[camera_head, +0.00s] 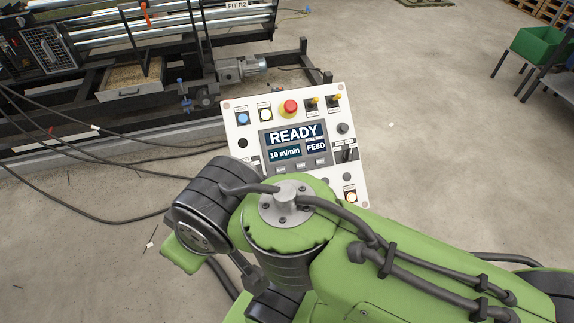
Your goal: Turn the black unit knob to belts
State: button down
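A white control panel (229,121) stands tilted in the middle of the head view. Its screen (294,135) reads READY, 10 m/min and FEED. Another round black one (243,143) is at the left. The labels are too small to read, so I cannot tell which is the unit knob or where it points. My green arm covers the panel's lower left part. My gripper's fingers are not visible.
The panel also has a red mushroom button (290,108), a blue button (242,117) and yellow-tipped switches (312,102). A roller machine (160,50) stands behind at the left. Black cables (90,215) lie on the floor. A green bin (537,45) is at the far right.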

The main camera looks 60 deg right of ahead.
aim_at(347, 154)
jog(key=z, duration=1.9)
